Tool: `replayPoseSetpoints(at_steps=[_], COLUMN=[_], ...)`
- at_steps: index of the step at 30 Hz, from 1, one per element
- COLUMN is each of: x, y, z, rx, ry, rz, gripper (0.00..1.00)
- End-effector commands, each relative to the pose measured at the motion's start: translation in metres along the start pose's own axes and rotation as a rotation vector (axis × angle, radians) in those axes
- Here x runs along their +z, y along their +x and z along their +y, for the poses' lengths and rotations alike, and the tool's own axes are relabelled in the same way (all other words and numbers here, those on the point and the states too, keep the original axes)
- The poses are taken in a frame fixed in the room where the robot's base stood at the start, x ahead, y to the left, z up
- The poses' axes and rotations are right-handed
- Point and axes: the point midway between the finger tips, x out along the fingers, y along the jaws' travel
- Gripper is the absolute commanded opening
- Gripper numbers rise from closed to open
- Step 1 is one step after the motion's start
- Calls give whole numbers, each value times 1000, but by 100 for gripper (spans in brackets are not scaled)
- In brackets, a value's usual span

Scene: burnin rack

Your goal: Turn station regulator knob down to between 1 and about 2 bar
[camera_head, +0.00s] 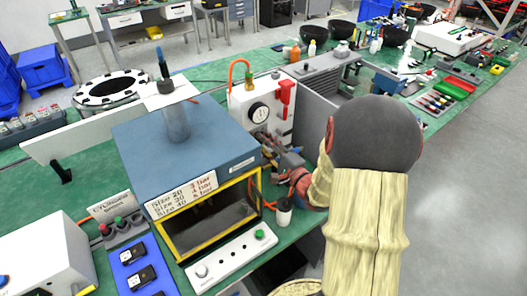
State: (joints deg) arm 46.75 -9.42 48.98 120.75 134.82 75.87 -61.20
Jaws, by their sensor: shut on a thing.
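The white station panel (240,101) stands behind the blue-topped test box. It carries a round pressure gauge (259,113) with a pale face; its needle is too small to read. A red lever (286,92) sits to the right of the gauge. My gripper (270,150) reaches in from the right, low on the front of the panel and below the gauge. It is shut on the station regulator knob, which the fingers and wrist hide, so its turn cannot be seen.
The blue-topped box (185,135) with a yellow-framed opening stands close left of my gripper, bearing a size and bar label (182,196). A small white bottle (284,211) stands just below my wrist. A grey partition (316,112) is to the right.

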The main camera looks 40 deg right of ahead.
Motion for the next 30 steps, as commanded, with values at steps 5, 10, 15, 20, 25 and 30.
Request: replayPoseSetpoints(at_steps=[5, 10, 15, 20, 25, 30], x=[-1, 0, 0, 0, 0, 1], y=[0, 0, 0, 0, 0, 0], z=[5, 5, 4, 3, 2, 1], rx=[-3, -1, -1, 1, 2, 2], ry=[-148, -259, -335, -375, -393, -395], rz=[-1, -2, -1, -1, -1, -2], gripper=[2, 2, 2, 2, 2, 2])
